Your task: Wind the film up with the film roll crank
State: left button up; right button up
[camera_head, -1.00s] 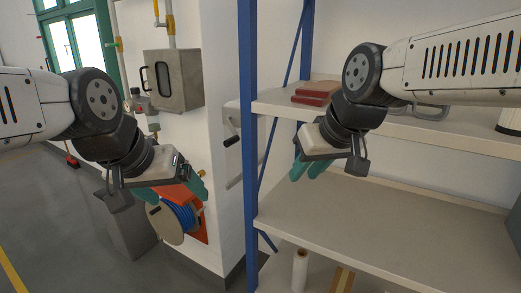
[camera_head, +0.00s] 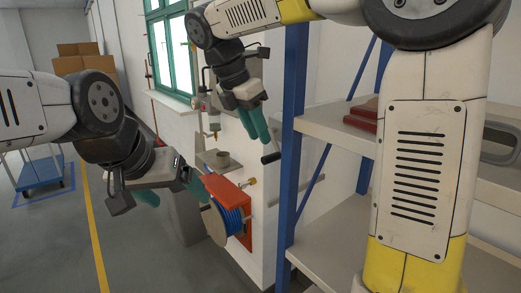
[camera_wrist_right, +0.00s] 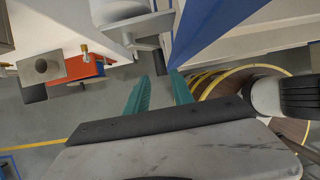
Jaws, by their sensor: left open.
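The crank's dark handle (camera_head: 271,157) sticks out beside the wall, just left of the blue shelf post in the head view. The film roll itself is not clearly visible. My right gripper (camera_head: 257,138) points down just above and left of the handle, with its teal fingers apart and empty. In the right wrist view its fingers (camera_wrist_right: 160,76) show a gap, below a white fitting (camera_wrist_right: 125,14) that I cannot identify for certain. No contact with the handle is visible. My left gripper (camera_head: 172,190) is open and empty, in front of the wall at the left.
A blue shelf post (camera_head: 289,135) and shelves with a red book (camera_head: 361,121) stand to the right. Open floor lies left, with a blue trolley (camera_head: 40,172).

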jog(key=x, duration=0.6)
jog(key=shift+d+f, duration=0.15)
jog(key=shift+f, duration=0.05)
jog(key=shift+c, duration=0.2)
grip_shut()
dwell(1.0)
